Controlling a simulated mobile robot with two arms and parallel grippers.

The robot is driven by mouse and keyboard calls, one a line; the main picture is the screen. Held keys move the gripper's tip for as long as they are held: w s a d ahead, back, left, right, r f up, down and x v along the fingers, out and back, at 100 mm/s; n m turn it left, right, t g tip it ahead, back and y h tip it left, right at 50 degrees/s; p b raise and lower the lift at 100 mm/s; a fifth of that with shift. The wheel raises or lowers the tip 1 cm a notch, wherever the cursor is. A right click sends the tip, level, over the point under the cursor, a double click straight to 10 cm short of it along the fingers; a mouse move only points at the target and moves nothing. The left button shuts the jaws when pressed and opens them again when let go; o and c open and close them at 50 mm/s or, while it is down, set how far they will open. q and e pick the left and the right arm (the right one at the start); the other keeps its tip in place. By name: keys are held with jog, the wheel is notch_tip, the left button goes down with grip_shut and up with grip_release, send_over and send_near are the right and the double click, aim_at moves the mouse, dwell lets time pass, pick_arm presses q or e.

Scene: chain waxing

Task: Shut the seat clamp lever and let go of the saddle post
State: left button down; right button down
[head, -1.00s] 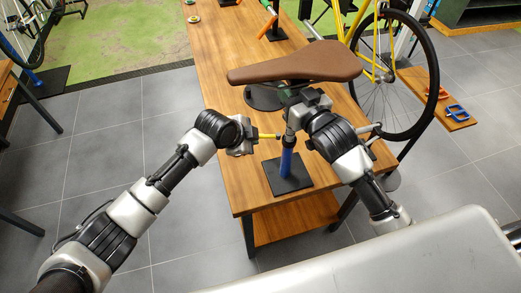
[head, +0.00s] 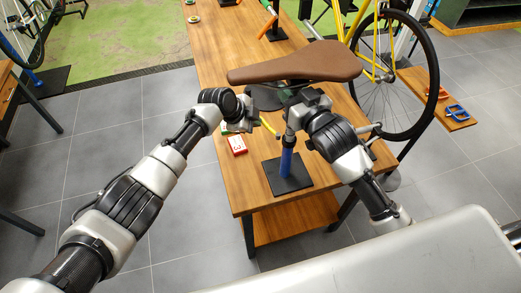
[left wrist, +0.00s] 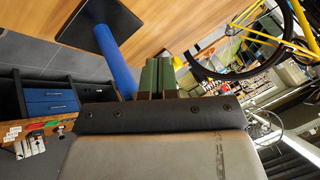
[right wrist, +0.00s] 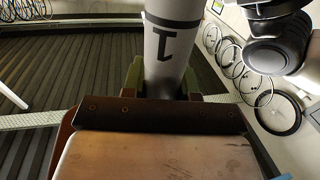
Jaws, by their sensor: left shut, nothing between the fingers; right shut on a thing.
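The brown saddle (head: 295,64) sits over the bench on its post. The post goes down into the blue tube (head: 286,163), which stands on a black base plate. My right gripper (head: 296,108) is shut on the post below the saddle; the right wrist view shows the grey post (right wrist: 173,45) between its fingers. The yellow clamp lever (head: 268,127) slants up and left from the collar on the tube. My left gripper (head: 254,121) is shut and empty near the lever's upper end; I cannot tell if they touch. In the left wrist view the blue tube (left wrist: 118,45) is beside its fingers.
The wooden bench (head: 222,70) has a red card (head: 237,145) marked 3 by my left gripper. A yellow bicycle with a large wheel (head: 432,75) stands at the right. A low wooden board (head: 410,78) holds red and blue items.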

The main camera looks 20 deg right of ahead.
pick_arm(q)
jog(key=shift+w+d, duration=0.2)
jog(key=shift+d, duration=0.05)
pick_arm(e)
jog(key=shift+r, duration=0.1)
pick_arm(q)
jog(key=shift+d, duration=0.1)
pick_arm(e)
jog(key=shift+a, duration=0.15)
pick_arm(q)
jog(key=shift+s+d, duration=0.1)
dwell(0.3)
jog(key=shift+s+d+f, duration=0.1)
jog(key=shift+s+d, duration=0.4)
jog(key=shift+s, duration=0.2)
jog(key=w+a+r, duration=0.2)
jog(key=a+r, duration=0.6)
jog(key=a, duration=0.2)
jog(key=shift+w+a+r, duration=0.15)
jog(key=shift+w+r, duration=0.05)
jog(key=shift+w, duration=0.2)
